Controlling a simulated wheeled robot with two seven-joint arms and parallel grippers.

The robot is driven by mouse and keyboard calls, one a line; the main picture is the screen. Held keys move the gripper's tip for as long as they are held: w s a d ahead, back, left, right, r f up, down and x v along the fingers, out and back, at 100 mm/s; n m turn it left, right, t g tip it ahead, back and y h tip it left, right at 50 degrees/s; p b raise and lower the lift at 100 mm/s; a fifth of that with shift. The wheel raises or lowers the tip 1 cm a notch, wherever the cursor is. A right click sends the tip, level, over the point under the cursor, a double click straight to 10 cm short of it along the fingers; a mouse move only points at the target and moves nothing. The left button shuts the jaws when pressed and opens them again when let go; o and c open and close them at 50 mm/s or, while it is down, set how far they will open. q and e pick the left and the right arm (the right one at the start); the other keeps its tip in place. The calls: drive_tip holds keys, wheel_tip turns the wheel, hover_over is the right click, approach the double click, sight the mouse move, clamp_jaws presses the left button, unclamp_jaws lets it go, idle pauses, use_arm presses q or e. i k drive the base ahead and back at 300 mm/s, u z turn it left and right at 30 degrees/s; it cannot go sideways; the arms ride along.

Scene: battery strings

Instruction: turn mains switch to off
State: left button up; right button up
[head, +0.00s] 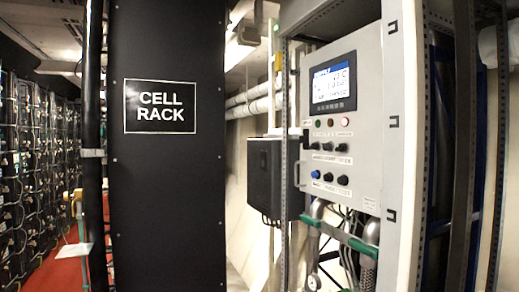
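A light grey control panel (365,150) faces left on a white cabinet at the right of the head view. Its lit display (332,84) is at the top, with a row of small lamps (331,122) below it. Under these is a row of dark knobs (328,146). A lower row has a blue control (316,174) and two black knobs (343,180). The labels are too small to read, so I cannot tell which control is the mains switch or how it is set. Neither gripper shows.
A tall black panel marked "CELL RACK" (165,200) stands left of centre. A dark box (265,175) is between it and the control panel. Metal pipes (369,240) and a green bar (345,236) sit below the panel. Racks (30,170) line a red-floored aisle (60,268) at far left.

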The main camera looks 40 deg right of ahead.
sight(315, 145)
drive_tip(key=z, duration=0.35)
drive_tip(key=i, duration=1)
drive_tip(key=z, duration=0.7)
